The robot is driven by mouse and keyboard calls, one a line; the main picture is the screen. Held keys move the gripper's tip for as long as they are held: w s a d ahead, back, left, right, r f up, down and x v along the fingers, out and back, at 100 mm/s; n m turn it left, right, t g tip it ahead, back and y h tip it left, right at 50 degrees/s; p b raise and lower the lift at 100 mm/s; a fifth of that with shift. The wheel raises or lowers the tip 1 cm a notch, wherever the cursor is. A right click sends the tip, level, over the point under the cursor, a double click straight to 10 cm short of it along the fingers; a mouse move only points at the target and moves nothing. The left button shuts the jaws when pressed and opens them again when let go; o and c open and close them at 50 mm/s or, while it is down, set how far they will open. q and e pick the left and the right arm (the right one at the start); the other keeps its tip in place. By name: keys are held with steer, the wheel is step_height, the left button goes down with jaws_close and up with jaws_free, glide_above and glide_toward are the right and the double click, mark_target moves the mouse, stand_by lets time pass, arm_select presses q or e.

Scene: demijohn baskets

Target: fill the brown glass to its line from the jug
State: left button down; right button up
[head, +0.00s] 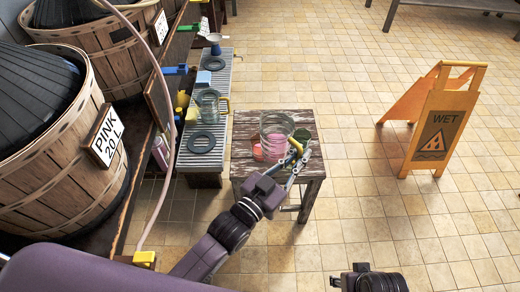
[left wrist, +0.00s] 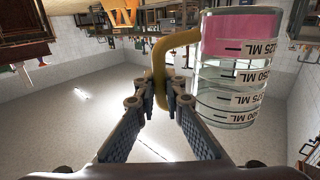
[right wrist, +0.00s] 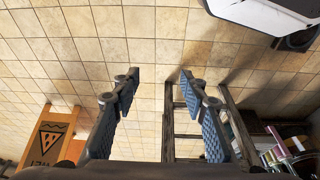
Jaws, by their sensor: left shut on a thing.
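My left gripper (head: 293,163) is shut on the yellow handle of a clear ringed jug (head: 275,128) above or at the wooden stool. In the left wrist view the jug (left wrist: 238,75) shows upside down with the room, with ML marks and pink liquid at its base end. It looks about upright. A small reddish-brown vessel (head: 257,151) shows partly behind the jug's left side; I cannot tell its line or level, or surely that it is the brown glass. A green vessel (head: 302,135) is to the jug's right. My right gripper (right wrist: 160,82) is open and empty over the floor.
The wooden stool (head: 247,123) has a bare far edge. A second clear jug (head: 209,104) stands on the grated bench (head: 200,160) to the left. Demijohn baskets (head: 45,185) line the left side. A yellow wet-floor sign (head: 437,125) stands at right, with clear tiles between.

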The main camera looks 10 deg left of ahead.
arm_select(q)
steer(key=shift+s+d+r+p, duration=0.2)
steer(key=shift+s+r+p, duration=0.7)
steer(key=shift+s, duration=0.25)
arm_select(e)
step_height(320, 180, down, 7)
steer(key=s, duration=0.1)
steer(key=shift+s+f, duration=0.15)
steer(key=shift+s, duration=0.05)
